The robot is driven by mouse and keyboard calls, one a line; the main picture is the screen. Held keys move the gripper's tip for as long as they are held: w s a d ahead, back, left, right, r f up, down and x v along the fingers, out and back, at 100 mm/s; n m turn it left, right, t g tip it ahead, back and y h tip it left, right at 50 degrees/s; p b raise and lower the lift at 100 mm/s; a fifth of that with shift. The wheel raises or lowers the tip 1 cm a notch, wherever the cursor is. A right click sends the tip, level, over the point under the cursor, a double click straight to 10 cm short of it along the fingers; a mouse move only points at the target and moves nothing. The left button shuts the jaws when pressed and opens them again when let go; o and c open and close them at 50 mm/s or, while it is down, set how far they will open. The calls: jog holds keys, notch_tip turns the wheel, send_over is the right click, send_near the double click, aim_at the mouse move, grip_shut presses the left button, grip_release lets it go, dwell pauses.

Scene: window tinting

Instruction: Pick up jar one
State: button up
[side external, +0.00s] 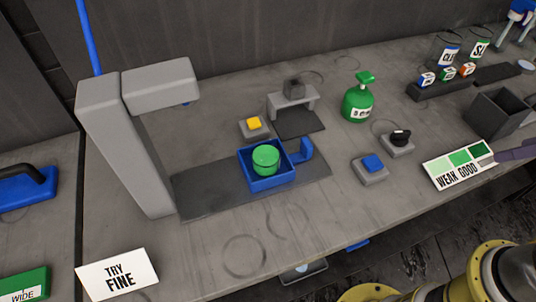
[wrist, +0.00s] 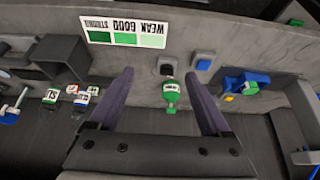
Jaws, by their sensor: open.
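No label reading "jar one" is legible, so I cannot tell which thing it is. A round green jar (side external: 265,158) sits in a blue tray (side external: 270,184) on the dark base of the grey stand. The jar also shows small at the right of the wrist view (wrist: 249,88). A green bottle (side external: 358,104) with a white label stands behind and to the right of the tray. My gripper (wrist: 159,73) is open and empty. In the wrist view the bottle (wrist: 171,92) appears between its fingers, apart from them. Only a purple-grey finger shows at the side view's right edge.
The grey stand (side external: 120,140) overhangs the left of the tray. Yellow (side external: 254,123) and blue (side external: 373,163) buttons and a black knob (side external: 400,137) stand nearby. A WEAK-GOOD chart (side external: 460,166) and dark open box (side external: 500,112) are at right. The bench front is mostly clear.

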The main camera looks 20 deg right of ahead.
jog(key=shift+o, duration=1)
